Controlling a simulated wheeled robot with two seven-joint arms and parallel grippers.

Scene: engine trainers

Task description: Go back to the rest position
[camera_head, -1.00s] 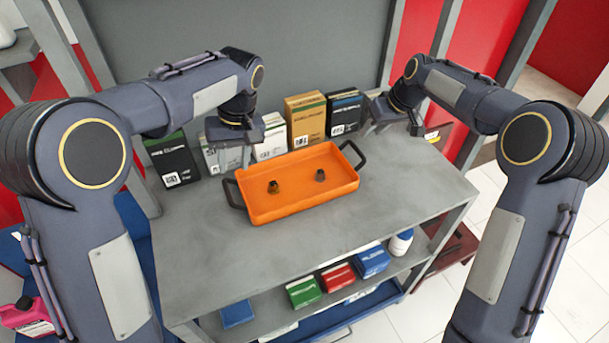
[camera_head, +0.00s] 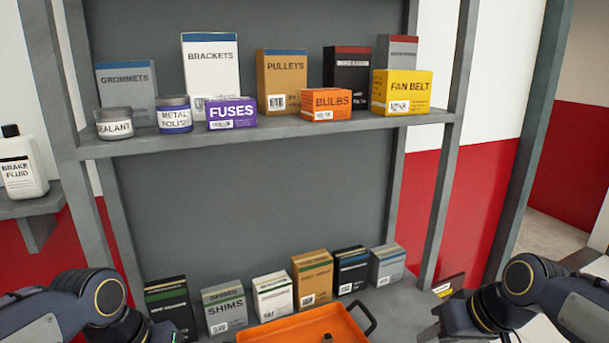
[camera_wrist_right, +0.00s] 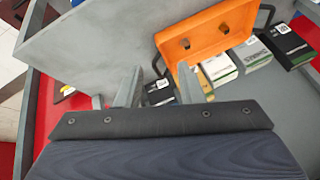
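My right gripper (camera_wrist_right: 158,85) shows in the right wrist view with its two fingers apart and nothing between them. In the head view my right wrist is at the lower right, the gripper partly cut off by the bottom edge. My left arm (camera_head: 95,300) is at the lower left of the head view; its fingers cannot be made out. The orange tray (camera_head: 290,333) is cut off at the bottom of the head view. The right wrist view shows the tray (camera_wrist_right: 208,27) with two small dark parts (camera_wrist_right: 184,44) in it, apart from the right gripper.
The grey bench (camera_wrist_right: 95,40) has clear room beside the tray. A row of boxes, including shims (camera_head: 224,308), stands behind the tray. Above is a shelf (camera_head: 275,131) with boxes and two tins. A brake fluid bottle (camera_head: 22,170) stands on a side shelf at left.

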